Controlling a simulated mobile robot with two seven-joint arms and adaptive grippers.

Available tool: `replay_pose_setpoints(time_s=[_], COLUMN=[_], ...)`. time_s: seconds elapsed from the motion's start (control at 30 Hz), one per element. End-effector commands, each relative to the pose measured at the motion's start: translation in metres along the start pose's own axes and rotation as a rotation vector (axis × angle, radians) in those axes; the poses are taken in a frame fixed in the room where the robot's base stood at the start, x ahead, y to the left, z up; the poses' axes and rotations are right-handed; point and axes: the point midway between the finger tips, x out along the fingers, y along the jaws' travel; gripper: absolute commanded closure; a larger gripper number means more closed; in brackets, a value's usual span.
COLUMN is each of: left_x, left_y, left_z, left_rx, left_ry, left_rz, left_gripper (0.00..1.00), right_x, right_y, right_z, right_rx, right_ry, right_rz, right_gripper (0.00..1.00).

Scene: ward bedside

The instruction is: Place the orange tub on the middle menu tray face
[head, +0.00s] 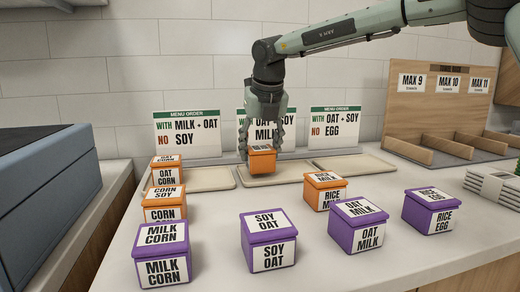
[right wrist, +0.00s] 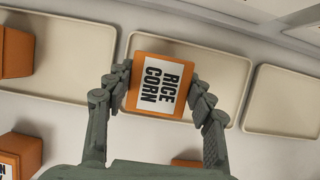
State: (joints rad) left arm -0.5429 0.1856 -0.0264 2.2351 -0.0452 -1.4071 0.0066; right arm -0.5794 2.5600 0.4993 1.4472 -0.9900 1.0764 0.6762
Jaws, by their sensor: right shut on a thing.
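An orange tub (head: 262,161) is between the fingers of my right gripper (head: 262,150), over the middle menu tray (head: 297,168). In the right wrist view the tub's lid (right wrist: 160,85) reads RICE CORN. The fingers (right wrist: 160,95) are shut on its two sides. The middle tray (right wrist: 222,62) shows around the tub; whether the tub touches its face I cannot tell. The middle menu card (head: 264,128) behind is partly hidden by my gripper; SOY and MILK are legible. My left gripper is not in view.
The left tray (head: 208,179) and right tray (head: 352,165) flank the middle one. Orange tubs stand at the left (head: 165,204) and front right (head: 324,190). Purple tubs (head: 268,240) stand along the front. A wooden rack (head: 430,110) is at the right.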

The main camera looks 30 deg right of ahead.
Motion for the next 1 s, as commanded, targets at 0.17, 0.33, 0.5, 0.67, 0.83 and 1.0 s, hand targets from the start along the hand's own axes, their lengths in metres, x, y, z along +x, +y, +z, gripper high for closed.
replay_pose_setpoints(time_s=[0.17, 0.33, 0.5, 0.67, 0.83, 1.0], left_x=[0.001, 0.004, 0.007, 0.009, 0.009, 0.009], left_y=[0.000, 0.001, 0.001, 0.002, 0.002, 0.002], left_z=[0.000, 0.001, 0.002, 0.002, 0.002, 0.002], left_rx=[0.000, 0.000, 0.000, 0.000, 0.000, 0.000], left_ry=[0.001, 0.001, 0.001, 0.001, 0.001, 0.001], left_rz=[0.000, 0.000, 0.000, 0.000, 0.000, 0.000], left_gripper=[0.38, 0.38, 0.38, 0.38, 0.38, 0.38], right_x=[0.001, 0.004, 0.007, 0.010, 0.010, 0.010], right_y=[0.000, 0.000, 0.000, 0.000, 0.000, 0.000], right_z=[0.000, -0.002, -0.003, -0.004, -0.004, -0.004], right_rx=[0.000, 0.000, 0.000, 0.000, 0.000, 0.000], right_ry=[-0.001, -0.001, -0.001, -0.001, -0.001, -0.001], right_rz=[0.000, 0.000, 0.000, 0.000, 0.000, 0.000], right_gripper=[0.81, 0.81, 0.81, 0.81, 0.34, 0.22])
